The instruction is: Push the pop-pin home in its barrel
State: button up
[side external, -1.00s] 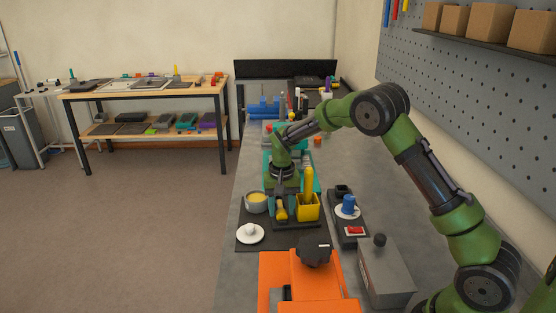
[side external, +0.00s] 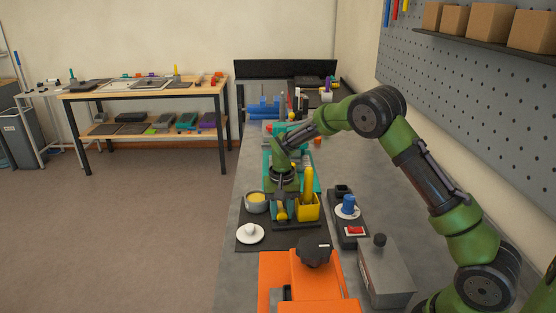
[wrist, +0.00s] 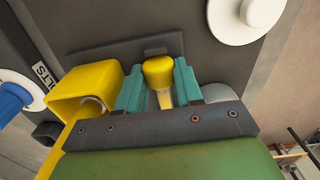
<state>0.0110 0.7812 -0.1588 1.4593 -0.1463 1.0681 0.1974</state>
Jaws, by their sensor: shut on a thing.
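The pop-pin's yellow knob (wrist: 158,71) shows in the wrist view, with a pale shaft below it. My gripper (wrist: 159,82) is shut on the pin, with one teal finger on each side. In the side view, my gripper (side external: 281,212) is low over the dark board, just left of the yellow box. The yellow knob (side external: 281,210) is small there and partly covered by the fingers. I cannot make out the barrel or how deep the pin sits; the fingers and gripper body hide that area.
A yellow box (side external: 309,211) with a tall yellow handle (side external: 309,182) stands close on the right. A grey bowl (side external: 256,207) and a white lidded disc (side external: 250,235) are on the left. An orange fixture (side external: 290,268) with a black knob is in front.

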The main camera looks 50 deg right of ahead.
aim_at(280, 204)
jog(key=shift+c, duration=0.8)
jog(key=shift+w, duration=0.1)
jog(key=shift+w+d, duration=0.15)
jog(key=shift+d, duration=0.05)
jog(key=shift+w+d, duration=0.2)
jog(key=shift+w+d, duration=0.7)
jog(key=shift+w, duration=0.15)
jog(key=o, duration=1.1)
notch_tip(280, 204, up, 17)
